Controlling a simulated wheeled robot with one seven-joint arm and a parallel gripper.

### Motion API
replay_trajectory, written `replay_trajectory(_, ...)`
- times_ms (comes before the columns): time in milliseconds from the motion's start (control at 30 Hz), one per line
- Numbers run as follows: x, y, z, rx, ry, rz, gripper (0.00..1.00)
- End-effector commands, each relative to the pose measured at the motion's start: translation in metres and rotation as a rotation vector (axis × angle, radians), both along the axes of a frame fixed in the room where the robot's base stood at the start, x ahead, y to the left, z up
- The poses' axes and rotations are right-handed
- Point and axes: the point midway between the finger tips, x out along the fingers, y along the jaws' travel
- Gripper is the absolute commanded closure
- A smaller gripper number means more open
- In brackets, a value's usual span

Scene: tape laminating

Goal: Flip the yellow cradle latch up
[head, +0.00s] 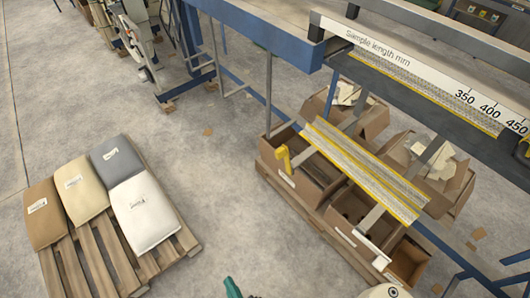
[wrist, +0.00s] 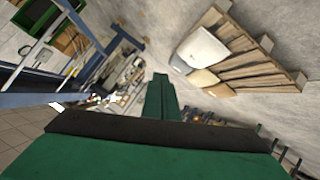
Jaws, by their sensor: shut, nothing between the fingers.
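The yellow latch (head: 283,160) is a small hooked piece at the left end of the cradle, above an open cardboard box, in the head view. The cradle (head: 368,172) is a long V-shaped metal trough with yellow edges. I cannot tell the latch's exact angle. My gripper (wrist: 161,84) shows in the wrist view as two green fingers pressed together with nothing between them. Its green tip (head: 232,288) just enters the bottom edge of the head view, well apart from the latch. The latch is not clear in the wrist view.
Cardboard boxes (head: 362,207) stand on a pallet under the cradle. A blue-framed bench with a length scale (head: 400,68) overhangs behind it. A pallet with several sacks (head: 145,211) is at the left. Bare floor (head: 235,190) lies between.

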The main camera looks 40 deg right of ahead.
Motion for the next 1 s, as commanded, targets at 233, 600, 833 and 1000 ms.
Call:
replay_trajectory(233,0.073,-0.047,-0.050,-0.347,0.150,-0.038,1.00)
replay_trajectory(600,0.177,-0.135,-0.031,-0.819,0.372,-0.257,1.00)
replay_trajectory(833,0.227,-0.174,0.036,-1.040,0.504,-0.491,1.00)
replay_trajectory(1000,0.250,-0.190,0.104,-1.150,0.599,-0.707,1.00)
